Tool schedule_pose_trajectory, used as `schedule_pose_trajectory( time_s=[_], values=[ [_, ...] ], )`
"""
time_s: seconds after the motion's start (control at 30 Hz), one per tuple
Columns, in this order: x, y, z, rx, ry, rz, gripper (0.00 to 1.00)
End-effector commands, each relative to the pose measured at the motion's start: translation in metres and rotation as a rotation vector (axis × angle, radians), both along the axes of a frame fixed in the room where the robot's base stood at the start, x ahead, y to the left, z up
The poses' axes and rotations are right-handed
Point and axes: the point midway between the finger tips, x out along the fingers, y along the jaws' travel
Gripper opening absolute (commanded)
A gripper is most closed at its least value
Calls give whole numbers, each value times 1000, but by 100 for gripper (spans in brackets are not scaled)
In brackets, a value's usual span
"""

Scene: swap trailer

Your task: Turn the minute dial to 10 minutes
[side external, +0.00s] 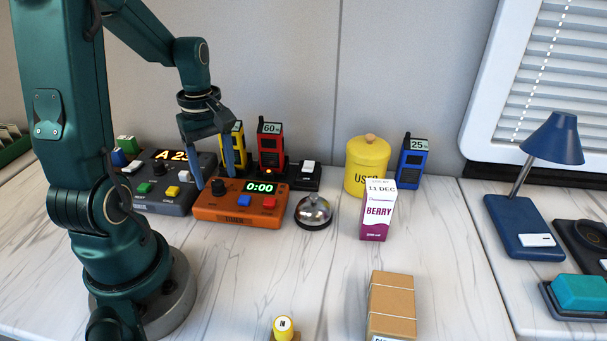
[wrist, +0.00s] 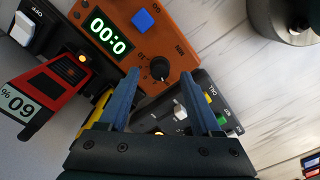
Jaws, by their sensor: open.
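The orange timer (side external: 240,213) stands on the counter, and its green display (side external: 261,187) reads 0:00. Its black minute dial (side external: 219,187) is at the left of its top face, with a blue button and a red button beside it. My gripper (side external: 215,181) is open above the dial, with one blue finger on either side of it in this view. In the wrist view the dial (wrist: 160,68) shows between and just ahead of the open fingertips (wrist: 160,74), with small printed marks around it. I cannot tell whether a finger touches the dial, or read its pointer setting.
A grey calling console (side external: 165,195) stands close left of the timer. Yellow and red radios (side external: 270,143) stand behind it. A silver bell (side external: 313,211) is close on the right, then a berry carton (side external: 377,212) and a yellow canister (side external: 365,165).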

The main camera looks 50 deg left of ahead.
Motion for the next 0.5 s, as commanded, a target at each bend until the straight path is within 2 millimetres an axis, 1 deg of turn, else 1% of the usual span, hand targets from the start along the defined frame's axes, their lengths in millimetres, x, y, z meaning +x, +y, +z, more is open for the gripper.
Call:
schedule_pose_trajectory(
  time_s=[0.03,0.1,0.2,0.47,0.5],
  values=[
    [-1,-1,-6,-4,4,-1,65],
    [0,-1,-13,-3,3,-1,65],
    [0,-1,-18,-1,1,-2,65],
    [0,0,-20,1,-1,-2,65],
    [0,0,-20,1,-1,-2,61]
  ],
)
